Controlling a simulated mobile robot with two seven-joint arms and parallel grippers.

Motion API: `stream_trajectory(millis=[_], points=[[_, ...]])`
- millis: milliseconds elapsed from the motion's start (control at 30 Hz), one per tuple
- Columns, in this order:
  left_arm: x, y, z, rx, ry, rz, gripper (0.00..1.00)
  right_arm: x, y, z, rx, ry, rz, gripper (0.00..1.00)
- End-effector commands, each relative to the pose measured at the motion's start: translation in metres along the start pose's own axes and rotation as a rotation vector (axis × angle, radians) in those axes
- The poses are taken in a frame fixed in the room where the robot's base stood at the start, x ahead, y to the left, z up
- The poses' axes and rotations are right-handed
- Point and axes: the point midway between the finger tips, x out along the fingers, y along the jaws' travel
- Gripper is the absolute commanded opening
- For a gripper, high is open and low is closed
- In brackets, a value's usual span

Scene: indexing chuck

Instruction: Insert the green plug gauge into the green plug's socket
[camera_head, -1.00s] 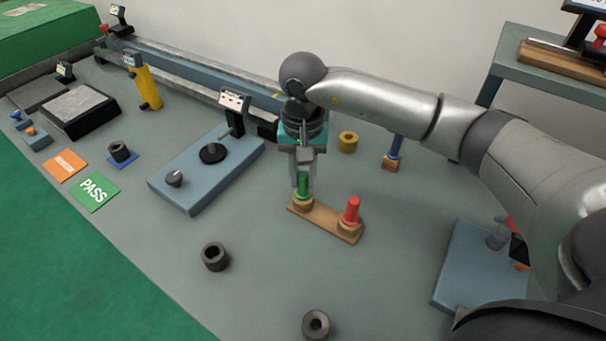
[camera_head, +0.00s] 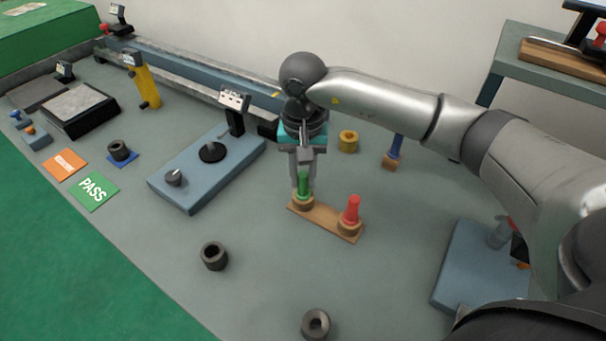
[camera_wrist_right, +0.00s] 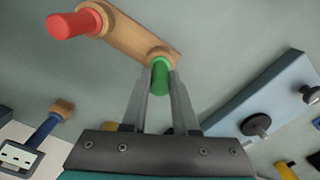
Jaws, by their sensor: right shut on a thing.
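The green plug gauge (camera_head: 304,184) stands upright at the left socket of the wooden holder (camera_head: 326,221); it also shows in the right wrist view (camera_wrist_right: 160,76). My right gripper (camera_head: 303,186) reaches down from above and is shut on the green plug gauge. In the right wrist view its two fingers (camera_wrist_right: 160,84) lie on either side of the green plug. The plug's lower end is hidden by the socket ring (camera_head: 303,201), so its depth cannot be told. My left gripper is not in view.
A red plug (camera_head: 351,209) stands in the holder's other socket, close beside. A blue plug (camera_head: 396,146) and a yellow ring (camera_head: 348,141) are behind. A blue-grey fixture (camera_head: 197,185) is to the left. Dark rings (camera_head: 214,256) lie in front, with clear table between.

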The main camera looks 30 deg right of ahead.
Motion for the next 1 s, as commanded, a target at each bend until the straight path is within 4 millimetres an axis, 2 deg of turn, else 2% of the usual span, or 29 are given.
stream_trajectory(millis=[200, 233, 533, 833, 1000], points=[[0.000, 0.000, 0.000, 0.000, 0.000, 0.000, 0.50, 0.001, 0.000, 0.000, 0.000, -0.001, 0.001, 0.00], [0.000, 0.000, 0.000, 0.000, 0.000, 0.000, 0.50, 0.001, 0.000, 0.001, 0.000, -0.001, 0.001, 0.29], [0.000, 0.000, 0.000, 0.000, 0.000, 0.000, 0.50, 0.001, 0.000, 0.000, 0.000, -0.001, 0.001, 0.63], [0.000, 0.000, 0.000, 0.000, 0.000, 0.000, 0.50, -0.002, 0.000, 0.000, 0.000, 0.000, 0.000, 0.63], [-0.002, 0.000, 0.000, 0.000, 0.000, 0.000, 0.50, -0.022, -0.001, -0.001, -0.002, 0.003, -0.002, 0.63]])
